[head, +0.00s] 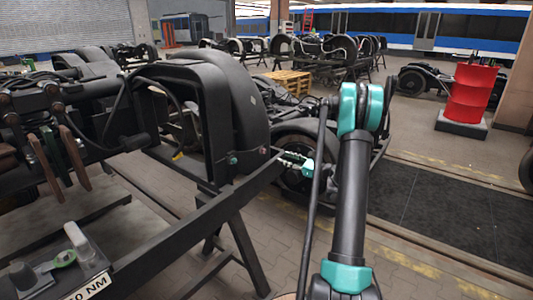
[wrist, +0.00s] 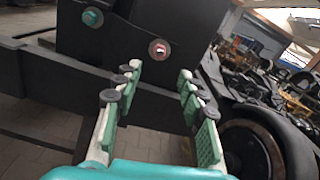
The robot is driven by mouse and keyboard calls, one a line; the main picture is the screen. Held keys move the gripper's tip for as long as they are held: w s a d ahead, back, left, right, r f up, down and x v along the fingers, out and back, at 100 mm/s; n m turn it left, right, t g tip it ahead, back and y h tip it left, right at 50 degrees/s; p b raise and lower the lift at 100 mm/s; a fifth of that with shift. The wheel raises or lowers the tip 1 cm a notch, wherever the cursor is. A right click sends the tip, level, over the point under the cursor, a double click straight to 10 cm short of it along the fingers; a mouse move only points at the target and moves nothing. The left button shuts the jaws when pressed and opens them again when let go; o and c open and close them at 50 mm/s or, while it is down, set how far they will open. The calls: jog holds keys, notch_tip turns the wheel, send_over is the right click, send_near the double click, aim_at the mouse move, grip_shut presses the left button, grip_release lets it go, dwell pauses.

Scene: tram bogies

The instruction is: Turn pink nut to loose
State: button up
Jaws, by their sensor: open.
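The pink nut (wrist: 158,49) sits on the dark end plate of the bogie frame, with a pale, reddish centre. In the head view the pink nut (head: 264,150) is small, near the lower right edge of the black curved housing. My gripper (wrist: 159,75) is open and empty. Its two green-padded fingers stand either side of the nut in the wrist picture, with the nut beyond the tips and apart from them. In the head view my gripper (head: 284,156) is just right of the nut. A teal nut (wrist: 92,17) is to the left on the same frame.
A black beam (head: 200,222) on trestle legs runs below the nuts. A grey tool and a green ring lie on a tray (head: 95,265) marked "NM" at lower left. A wheel (wrist: 250,150) is close at right. A red barrel (head: 468,95) stands farther off.

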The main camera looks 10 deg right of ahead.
aim_at(265, 151)
jog(key=x, duration=1.1)
jog(key=shift+w+a, duration=0.2)
jog(key=shift+c, duration=0.6)
grip_shut()
